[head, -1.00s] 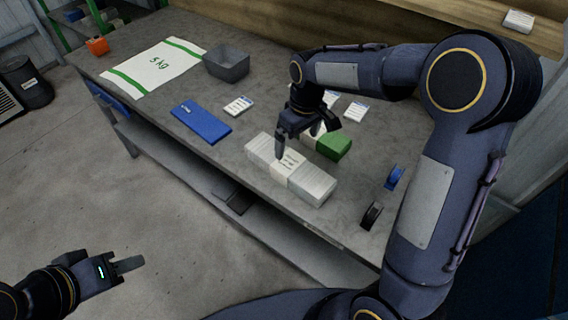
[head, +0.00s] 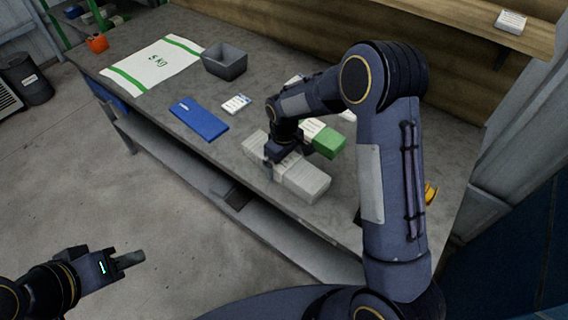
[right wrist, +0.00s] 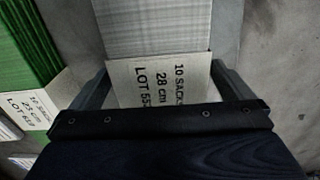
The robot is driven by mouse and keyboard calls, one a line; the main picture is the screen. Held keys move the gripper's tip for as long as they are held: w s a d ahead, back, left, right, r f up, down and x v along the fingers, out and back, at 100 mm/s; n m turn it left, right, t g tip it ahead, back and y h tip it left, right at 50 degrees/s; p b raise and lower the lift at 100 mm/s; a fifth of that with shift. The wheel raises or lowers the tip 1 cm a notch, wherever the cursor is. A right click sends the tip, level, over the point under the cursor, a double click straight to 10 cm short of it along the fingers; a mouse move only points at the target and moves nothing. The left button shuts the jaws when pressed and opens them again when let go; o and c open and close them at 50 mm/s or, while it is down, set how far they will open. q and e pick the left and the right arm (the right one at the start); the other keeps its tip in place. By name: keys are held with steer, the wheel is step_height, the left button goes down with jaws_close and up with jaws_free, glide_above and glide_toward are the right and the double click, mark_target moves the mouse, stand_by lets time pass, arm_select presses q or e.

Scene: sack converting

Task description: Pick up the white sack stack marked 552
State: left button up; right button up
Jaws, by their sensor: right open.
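The white sack stack (head: 308,182) lies flat on the grey bench near its front edge. In the right wrist view the stack (right wrist: 150,30) has a paper band (right wrist: 150,85) reading "10 SACKS", "28 CM" and "LOT 55", with the last digit hard to read. My right gripper (head: 284,160) is down at the stack's banded middle. In the right wrist view my right gripper (right wrist: 163,88) is open, with one finger on each side of the stack and gaps showing beside it. My left gripper (head: 122,262) hangs away from the bench at lower left; its opening is unclear.
A green sack stack (head: 328,144) lies close behind the white one and also shows in the right wrist view (right wrist: 25,50). A blue stack (head: 199,118), a grey bin (head: 224,64) and a flat 5 kg sack (head: 153,66) lie further left. A yellow item (head: 431,193) is right of my arm.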

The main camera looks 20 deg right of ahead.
steer(key=shift+c, duration=0.4)
steer(key=c, duration=1.2)
steer(key=shift+c, duration=0.8)
steer(key=shift+r, duration=0.15)
